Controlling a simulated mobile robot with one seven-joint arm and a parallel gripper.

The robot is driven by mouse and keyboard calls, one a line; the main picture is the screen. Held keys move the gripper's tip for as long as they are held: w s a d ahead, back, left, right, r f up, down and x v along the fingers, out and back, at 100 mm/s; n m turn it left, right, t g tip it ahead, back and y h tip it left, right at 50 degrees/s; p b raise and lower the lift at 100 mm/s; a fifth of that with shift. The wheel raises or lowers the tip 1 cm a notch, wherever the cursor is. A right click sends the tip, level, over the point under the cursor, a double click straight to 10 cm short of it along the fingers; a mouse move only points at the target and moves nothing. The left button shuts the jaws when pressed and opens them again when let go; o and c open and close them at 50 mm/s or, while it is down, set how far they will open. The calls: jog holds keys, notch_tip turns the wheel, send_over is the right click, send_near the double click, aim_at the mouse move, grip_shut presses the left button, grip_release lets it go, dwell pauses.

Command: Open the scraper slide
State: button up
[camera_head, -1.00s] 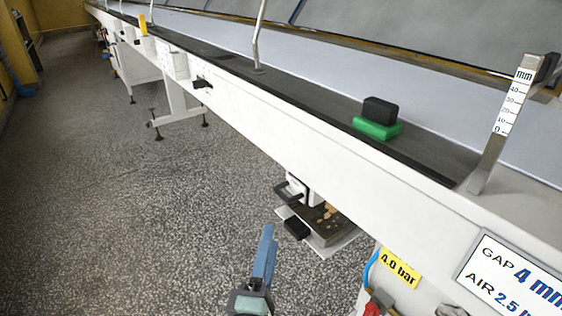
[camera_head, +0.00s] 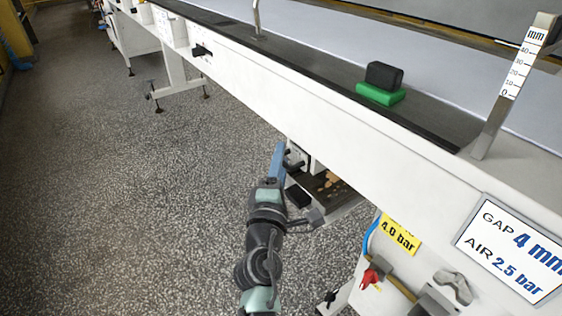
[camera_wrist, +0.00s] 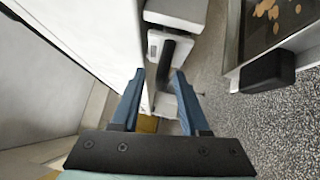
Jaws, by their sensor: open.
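My gripper (camera_wrist: 159,74) is open in the wrist view, its two blue fingers apart. A dark upright bar handle (camera_wrist: 172,58) on a white block under the machine stands between or just beyond the fingertips, nearer the right one. I cannot tell if they touch. This white unit, which may be the scraper slide, is mostly hidden behind my gripper (camera_head: 276,158) in the head view. To its right, a dark tray with brown pieces (camera_head: 342,193) has a black knob (camera_head: 298,196) in front; the knob also shows in the wrist view (camera_wrist: 267,70).
The long white machine side (camera_head: 300,110) runs above the unit; its white wall (camera_wrist: 75,45) lies close left of my fingers. A green block with a black top (camera_head: 381,96) sits on its ledge. A yellow 4.0 bar label and red valve (camera_head: 371,277) are at right. Floor at left is clear.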

jog(key=shift+w, duration=0.1)
grip_shut()
jog(key=shift+r, duration=0.1)
jog(key=shift+r, duration=0.2)
dwell(1.1)
